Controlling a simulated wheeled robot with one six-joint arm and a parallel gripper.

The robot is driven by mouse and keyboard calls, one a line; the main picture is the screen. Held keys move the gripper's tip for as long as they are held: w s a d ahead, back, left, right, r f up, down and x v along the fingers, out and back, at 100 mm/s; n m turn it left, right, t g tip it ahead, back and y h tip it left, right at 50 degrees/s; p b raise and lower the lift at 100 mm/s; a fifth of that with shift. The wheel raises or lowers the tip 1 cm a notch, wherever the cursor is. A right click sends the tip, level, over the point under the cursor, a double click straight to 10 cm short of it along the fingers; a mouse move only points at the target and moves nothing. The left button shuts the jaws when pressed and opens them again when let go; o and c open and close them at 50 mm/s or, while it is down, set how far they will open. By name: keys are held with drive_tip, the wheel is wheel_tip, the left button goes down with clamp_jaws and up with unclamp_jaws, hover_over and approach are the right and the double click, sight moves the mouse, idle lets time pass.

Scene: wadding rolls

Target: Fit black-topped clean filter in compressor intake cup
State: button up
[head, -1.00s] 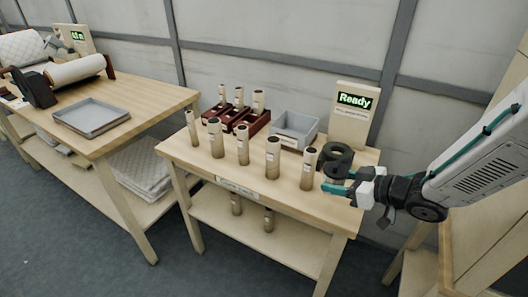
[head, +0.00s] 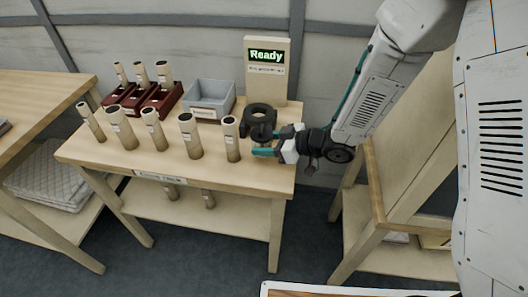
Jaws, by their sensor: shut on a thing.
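A dark, ring-topped fixture (head: 259,113) stands at the right end of the wooden table, in front of the "Ready" display. It may be the compressor with its intake cup, but I cannot tell for sure. My gripper (head: 264,152) is low at the fixture's front side, its teal fingers close against it. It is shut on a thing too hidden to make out. I cannot pick out the black-topped filter. Several tan tubes with dark open tops stand along the table; the rightmost tube (head: 231,138) is just left of my fingers.
Dark red bins (head: 161,101) with tan tubes and a grey tray (head: 209,100) stand behind the row. The "Ready" display (head: 267,70) rises at the back right. More tubes are on the lower shelf (head: 190,213). A wooden stand (head: 378,215) is at right.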

drive_tip(key=shift+f, duration=1.9)
drive_tip(key=shift+f, duration=0.2)
drive_tip(key=o, duration=1)
drive_tip(key=shift+r, duration=0.15)
